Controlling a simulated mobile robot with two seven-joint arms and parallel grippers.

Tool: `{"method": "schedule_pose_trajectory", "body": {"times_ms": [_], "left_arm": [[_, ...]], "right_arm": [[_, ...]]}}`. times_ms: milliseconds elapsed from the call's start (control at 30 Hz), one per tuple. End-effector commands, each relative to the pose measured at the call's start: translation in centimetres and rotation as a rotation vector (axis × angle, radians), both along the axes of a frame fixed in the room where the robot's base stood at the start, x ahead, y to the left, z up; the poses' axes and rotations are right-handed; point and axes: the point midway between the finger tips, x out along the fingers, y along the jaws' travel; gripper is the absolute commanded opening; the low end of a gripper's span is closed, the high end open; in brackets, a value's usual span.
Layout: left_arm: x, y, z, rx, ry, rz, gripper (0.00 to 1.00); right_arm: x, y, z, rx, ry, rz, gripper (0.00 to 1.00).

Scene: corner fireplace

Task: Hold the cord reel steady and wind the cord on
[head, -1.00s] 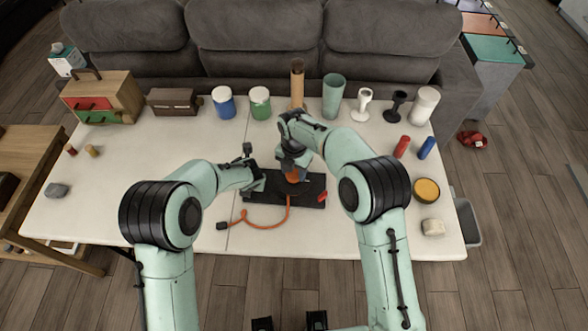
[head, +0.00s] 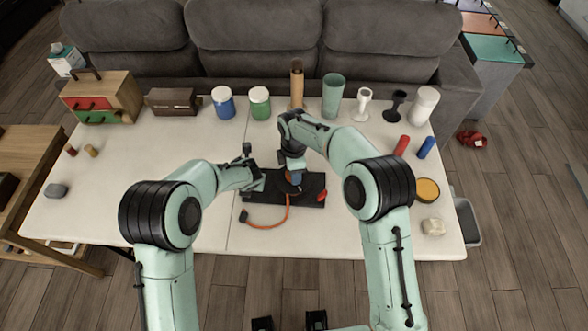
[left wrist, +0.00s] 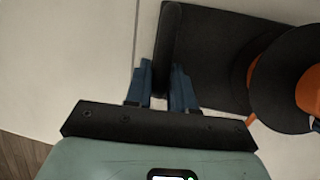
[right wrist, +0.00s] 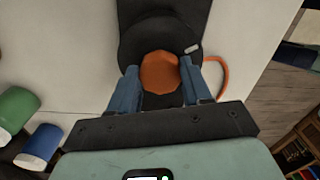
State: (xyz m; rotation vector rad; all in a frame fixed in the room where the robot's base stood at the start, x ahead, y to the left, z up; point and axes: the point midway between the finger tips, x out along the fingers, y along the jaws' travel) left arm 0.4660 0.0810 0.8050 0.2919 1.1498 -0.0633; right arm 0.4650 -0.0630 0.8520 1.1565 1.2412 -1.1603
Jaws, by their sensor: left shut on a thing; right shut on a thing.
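The cord reel has a dark base plate (head: 312,186) flat on the white table. Its black disc (right wrist: 140,40) carries an orange knob (right wrist: 160,72), with a small pale mark near the disc's rim. My right gripper (right wrist: 158,85) is shut on the orange knob from above. My left gripper (left wrist: 168,85) is shut on a dark upright bar (left wrist: 168,45) at the base plate's left end. Orange cord (head: 286,212) runs from the reel toward the table's front and curls left to a dark plug (head: 244,215). My right gripper hides much of the reel in the head view.
A small red piece (head: 324,195) is at the base plate's right. Blue (head: 223,102) and green (head: 260,102) jars, a brown cylinder (head: 297,84) and a green cup (head: 332,94) stand behind. A yellow-topped round tin (head: 427,190) is at right.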

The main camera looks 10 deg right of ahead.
Motion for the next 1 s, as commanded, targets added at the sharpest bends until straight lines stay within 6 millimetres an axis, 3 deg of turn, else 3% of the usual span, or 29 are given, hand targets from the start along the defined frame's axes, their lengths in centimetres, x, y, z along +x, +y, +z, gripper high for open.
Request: {"method": "schedule_pose_trajectory", "body": {"times_ms": [1000], "left_arm": [[-0.19, -0.51, -0.08, -0.003, 0.003, -0.013, 0.00]], "right_arm": [[0.12, 0.43, 0.25, 0.011, -0.007, -0.965, 0.18]]}}
